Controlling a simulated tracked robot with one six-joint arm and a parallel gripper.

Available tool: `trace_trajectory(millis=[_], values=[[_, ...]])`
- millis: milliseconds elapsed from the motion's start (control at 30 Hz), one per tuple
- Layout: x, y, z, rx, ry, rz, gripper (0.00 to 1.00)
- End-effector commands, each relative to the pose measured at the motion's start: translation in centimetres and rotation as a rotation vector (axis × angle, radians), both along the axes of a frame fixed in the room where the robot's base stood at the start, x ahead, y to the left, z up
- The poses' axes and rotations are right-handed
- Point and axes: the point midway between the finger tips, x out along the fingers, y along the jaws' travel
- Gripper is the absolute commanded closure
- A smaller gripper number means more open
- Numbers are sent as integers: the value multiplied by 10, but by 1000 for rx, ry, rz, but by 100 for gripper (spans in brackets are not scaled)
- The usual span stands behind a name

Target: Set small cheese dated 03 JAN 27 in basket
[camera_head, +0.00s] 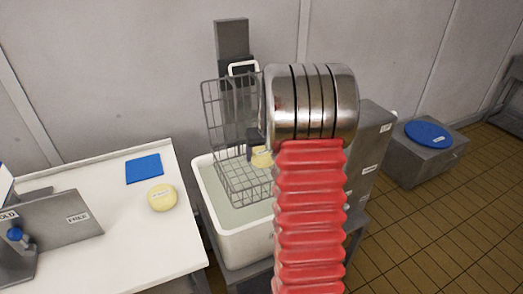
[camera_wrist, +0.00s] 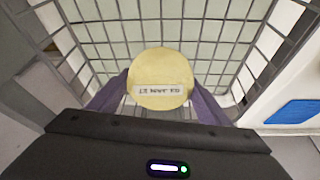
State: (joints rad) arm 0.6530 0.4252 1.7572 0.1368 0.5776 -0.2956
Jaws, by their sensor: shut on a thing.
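A small pale-yellow cheese (camera_wrist: 160,68) is held between the two fingers of my gripper (camera_wrist: 158,100). Its white label shows upside down in the wrist view and appears to read 03 JAN 27. In the head view the cheese (camera_head: 261,158) is partly hidden behind my red arm. The grey wire basket (camera_head: 212,103) hangs in a white vat, tilted in the picture. The cheese is at the basket's opening, with the wire mesh beyond and around it in the wrist view. I cannot tell whether it touches the basket floor.
The white vat (camera_head: 235,247) holds pale liquid. A grey box with a blue disc (camera_head: 428,132) stands right.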

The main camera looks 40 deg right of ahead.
Motion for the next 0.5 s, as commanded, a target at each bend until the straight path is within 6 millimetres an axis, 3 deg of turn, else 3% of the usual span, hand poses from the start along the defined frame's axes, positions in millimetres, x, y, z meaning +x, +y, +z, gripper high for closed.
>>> trace_trajectory(millis=[500], values=[[0,0,-29,-1,0,0,63]])
